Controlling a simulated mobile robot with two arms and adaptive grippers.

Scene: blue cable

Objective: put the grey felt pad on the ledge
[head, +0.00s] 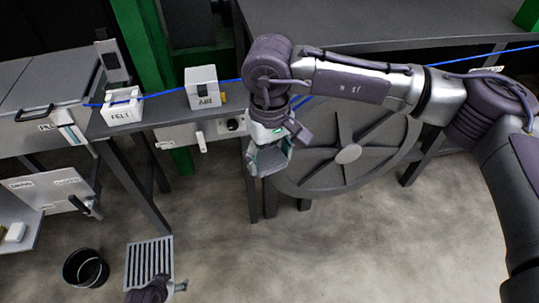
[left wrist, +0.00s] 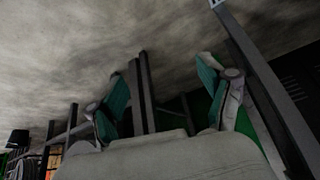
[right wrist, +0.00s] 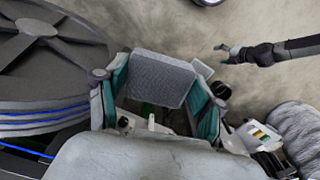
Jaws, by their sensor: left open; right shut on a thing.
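The grey felt pad (right wrist: 160,78) is a flat, square, textured piece. In the right wrist view it lies between the two teal-lined fingers of my right gripper (right wrist: 158,100), which is shut on it. In the head view my right gripper (head: 268,160) hangs in front of the large grey wheel, and the pad is hard to make out there. My left gripper (head: 178,287) is low at the bottom left over the floor grate; the left wrist view shows its fingers (left wrist: 162,95) apart and empty. A narrow dark ledge (head: 160,117) runs behind, left of my right gripper.
The spoked wheel (head: 348,153) stands right of my right gripper. A black bucket (head: 85,268) stands on the floor.

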